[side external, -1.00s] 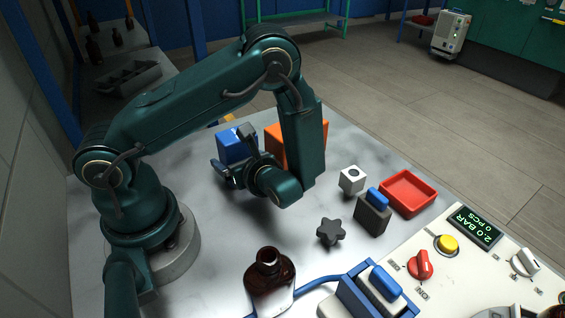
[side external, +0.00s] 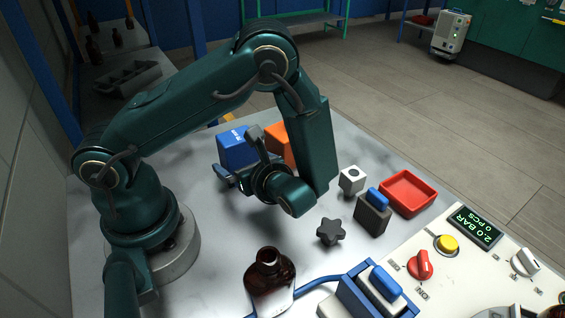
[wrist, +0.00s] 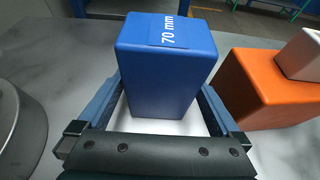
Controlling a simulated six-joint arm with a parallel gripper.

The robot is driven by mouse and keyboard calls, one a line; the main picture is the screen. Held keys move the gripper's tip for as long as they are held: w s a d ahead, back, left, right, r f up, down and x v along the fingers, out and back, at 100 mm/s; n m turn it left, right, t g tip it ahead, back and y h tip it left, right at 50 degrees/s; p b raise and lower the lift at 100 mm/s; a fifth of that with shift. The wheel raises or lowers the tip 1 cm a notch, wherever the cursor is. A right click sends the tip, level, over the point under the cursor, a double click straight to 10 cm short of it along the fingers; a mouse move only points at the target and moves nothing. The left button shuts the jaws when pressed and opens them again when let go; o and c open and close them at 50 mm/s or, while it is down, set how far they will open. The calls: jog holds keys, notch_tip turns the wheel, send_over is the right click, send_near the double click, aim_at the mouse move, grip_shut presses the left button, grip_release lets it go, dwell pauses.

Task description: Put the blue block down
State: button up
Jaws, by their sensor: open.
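The blue block (side external: 236,147) stands upright on the grey table, left of the orange block. In the wrist view the blue block (wrist: 165,75) shows a "70 mm" label on its top. My gripper (side external: 239,156) is open, low over the table on the near side of the block. In the wrist view its two fingers (wrist: 163,103) lie on either side of the block's lower part. A gap shows between the block and my palm. Whether a finger still touches the block's sides, I cannot tell.
A white cube (side external: 351,180), a red tray (side external: 407,193), a dark knob (side external: 331,231) and an amber bottle (side external: 270,283) stand nearer the camera.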

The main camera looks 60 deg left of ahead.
jog(key=v, duration=0.7)
jog(key=shift+d+r, duration=0.15)
jog(key=shift+d, duration=0.25)
jog(key=shift+d+r, duration=0.3)
jog(key=shift+d, duration=0.05)
jog(key=s+d+r+n+t+h, duration=0.2)
jog(key=r+n+h, duration=0.3)
jog(key=n, duration=0.4)
jog(key=s+d+r+n+t+h, duration=0.2)
jog(key=r+n+h, duration=0.3)
jog(key=n+h, duration=0.3)
jog(key=shift+r+n+t, duration=0.3)
jog(key=shift+n+t, duration=0.2)
jog(key=shift+t, duration=0.3)
